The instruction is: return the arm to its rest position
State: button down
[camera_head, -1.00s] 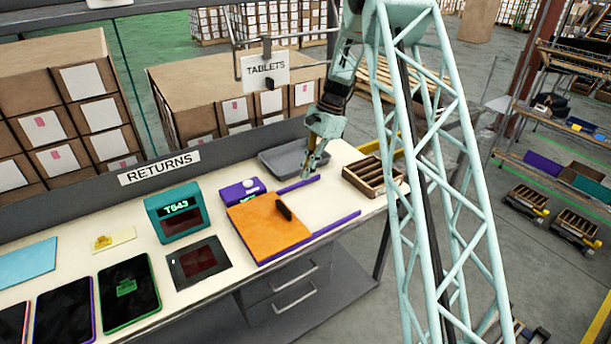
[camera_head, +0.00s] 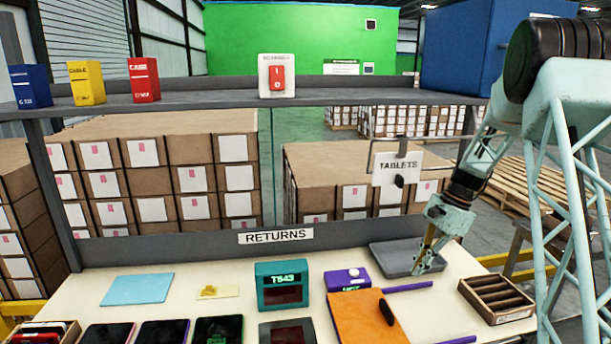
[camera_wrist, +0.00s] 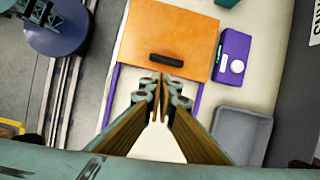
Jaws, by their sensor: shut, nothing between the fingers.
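My gripper (camera_head: 424,259) is on the right side of the returns bench (camera_head: 230,290), in front of the grey tray. In the wrist view my gripper (camera_wrist: 161,82) is shut and empty, with its fingertips together. Just past the fingertips in that view lies an orange panel (camera_wrist: 168,35) with a black handle (camera_wrist: 166,60), between purple rails. The head view shows the same orange panel (camera_head: 358,318) below and left of my gripper. My arm comes in from the right and bends down to the bench.
A grey tray (camera_head: 392,255), a purple box (camera_head: 347,279), a teal T543 device (camera_head: 282,287) and a wooden slotted box (camera_head: 497,298) stand around. A TABLETS sign (camera_head: 398,165) hangs close to my arm. A shelf (camera_head: 200,107) with small boxes runs above the bench.

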jog(key=s+a+r+n+t+h+b, duration=0.1)
jog(key=s+a+r+n, duration=0.4)
jog(key=s+r, duration=0.7)
jog(key=s+a+r+n+t+h+b, duration=0.1)
jog(key=s+a+r+n, duration=0.2)
jog(key=s+a+r, duration=0.65)
jog(key=s+r+n+t+h+b, duration=0.1)
jog(key=s+n, duration=0.2)
jog(key=s, duration=1.3)
jog(key=s+r+n+t+h, duration=0.1)
jog(key=s+n, duration=0.3)
jog(key=s, duration=1.2)
jog(key=shift+a+r+b, duration=0.35)
jog(key=shift+a+r, duration=0.05)
jog(key=shift+r, duration=0.4)
